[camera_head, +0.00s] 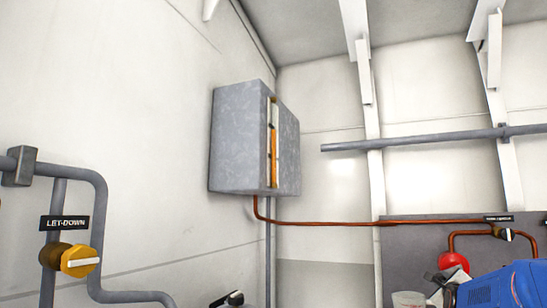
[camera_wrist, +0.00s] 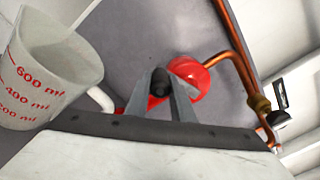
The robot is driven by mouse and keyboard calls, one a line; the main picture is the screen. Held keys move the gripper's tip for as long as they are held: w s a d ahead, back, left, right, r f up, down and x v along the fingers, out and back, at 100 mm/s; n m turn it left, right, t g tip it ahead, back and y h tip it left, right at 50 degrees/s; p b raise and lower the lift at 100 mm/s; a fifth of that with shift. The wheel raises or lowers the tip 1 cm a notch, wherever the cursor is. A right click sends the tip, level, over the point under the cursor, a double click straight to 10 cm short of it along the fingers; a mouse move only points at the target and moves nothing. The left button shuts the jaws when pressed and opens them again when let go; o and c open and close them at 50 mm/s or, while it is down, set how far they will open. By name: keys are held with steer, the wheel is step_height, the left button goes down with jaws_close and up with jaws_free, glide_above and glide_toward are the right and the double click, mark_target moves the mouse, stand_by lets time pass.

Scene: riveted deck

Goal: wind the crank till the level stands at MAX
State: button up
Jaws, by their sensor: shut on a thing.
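A grey wall tank (camera_head: 228,140) hangs on the wall in the head view. Its upright sight gauge (camera_head: 273,160) shows an orange column filling a bit more than the lower half, with pale space above. Its marks, MAX included, are too small to read. In the wrist view my gripper (camera_wrist: 160,84) is shut on a dark knob, the crank's handle (camera_wrist: 161,78). The red crank housing (camera_wrist: 188,80) is just behind and to the right. In the head view the red housing (camera_head: 454,262) is partly hidden by my gripper (camera_head: 441,281); the crank arm is mostly hidden.
A measuring beaker (camera_wrist: 48,75) stands close left of my gripper; its rim shows in the head view (camera_head: 408,298). A copper pipe (camera_head: 330,223) runs from the tank to the grey panel (camera_head: 400,238). A yellow LET-DOWN valve (camera_head: 78,261) sits on pipes at left.

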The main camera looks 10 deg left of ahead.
steer(key=shift+a+r, duration=0.15)
steer(key=shift+r, duration=0.9)
steer(key=shift+a+r, duration=0.1)
steer(key=shift+r, duration=0.95)
steer(key=shift+s+d+r, duration=1.4)
steer(key=shift+d+r, duration=1)
steer(key=shift+d, duration=2.7)
steer(key=shift+s+d+f, duration=0.5)
steer(key=shift+d+f, duration=1.2)
steer(key=shift+f, duration=2.55)
steer(key=w+a+f, duration=0.2)
steer(key=a+f, duration=0.2)
steer(key=a, duration=0.3)
steer(key=shift+f, duration=0.35)
steer(key=a, duration=0.1)
steer(key=a+r, duration=0.1)
steer(key=w+a, duration=0.1)
steer(key=a, duration=0.1)
steer(key=shift+w+r, duration=0.1)
steer(key=shift+r, duration=0.1)
